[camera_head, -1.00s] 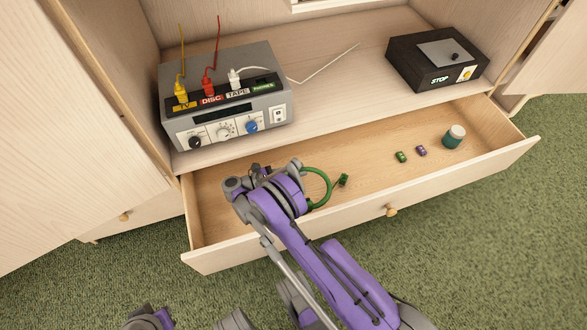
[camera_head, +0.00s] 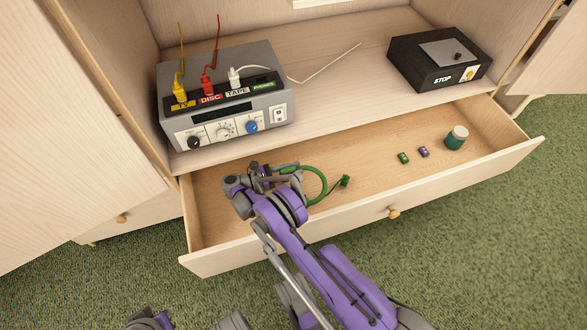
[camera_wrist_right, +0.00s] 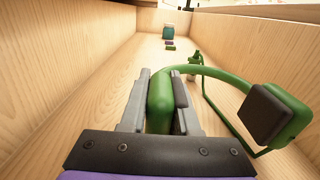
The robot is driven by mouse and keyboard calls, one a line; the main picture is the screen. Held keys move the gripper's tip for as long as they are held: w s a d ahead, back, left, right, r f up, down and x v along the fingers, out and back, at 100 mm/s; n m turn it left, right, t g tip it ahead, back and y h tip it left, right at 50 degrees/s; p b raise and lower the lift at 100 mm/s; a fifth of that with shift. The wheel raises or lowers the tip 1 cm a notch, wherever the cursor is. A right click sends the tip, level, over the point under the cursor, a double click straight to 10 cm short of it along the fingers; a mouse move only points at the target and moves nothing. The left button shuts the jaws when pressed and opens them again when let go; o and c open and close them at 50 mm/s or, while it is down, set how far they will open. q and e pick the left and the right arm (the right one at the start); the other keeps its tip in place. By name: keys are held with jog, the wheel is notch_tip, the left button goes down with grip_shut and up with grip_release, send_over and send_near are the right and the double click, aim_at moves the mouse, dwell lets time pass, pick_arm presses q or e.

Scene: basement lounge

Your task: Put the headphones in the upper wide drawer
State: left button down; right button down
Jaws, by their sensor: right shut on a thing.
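The green headphones (camera_head: 322,183) are inside the open upper wide drawer (camera_head: 464,178), in its left half. My right gripper (camera_head: 262,172) reaches down into the drawer at their left end. In the right wrist view the right gripper (camera_wrist_right: 160,100) is shut on a green ear cup of the headphones (camera_wrist_right: 215,75), and the band curves away to the right. The other ear cup, with a dark pad, shows at the right there. Whether the headphones touch the drawer floor is hard to tell. My left gripper is not clearly in view.
A green battery (camera_head: 403,158), a purple battery (camera_head: 424,152) and a teal jar (camera_head: 456,138) sit in the drawer's right half. Above are a grey switch box (camera_head: 228,95) with cables and a black STOP box (camera_head: 440,62).

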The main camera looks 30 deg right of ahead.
jog(key=shift+f, duration=0.45)
jog(key=c, duration=0.6)
grip_release()
jog(key=shift+c, duration=0.2)
jog(key=shift+r, duration=0.15)
jog(key=v, duration=0.5)
jog(key=r+p+v, duration=0.1)
jog(key=v, duration=0.1)
jog(key=shift+w+a, duration=0.1)
jog(key=shift+a, duration=0.15)
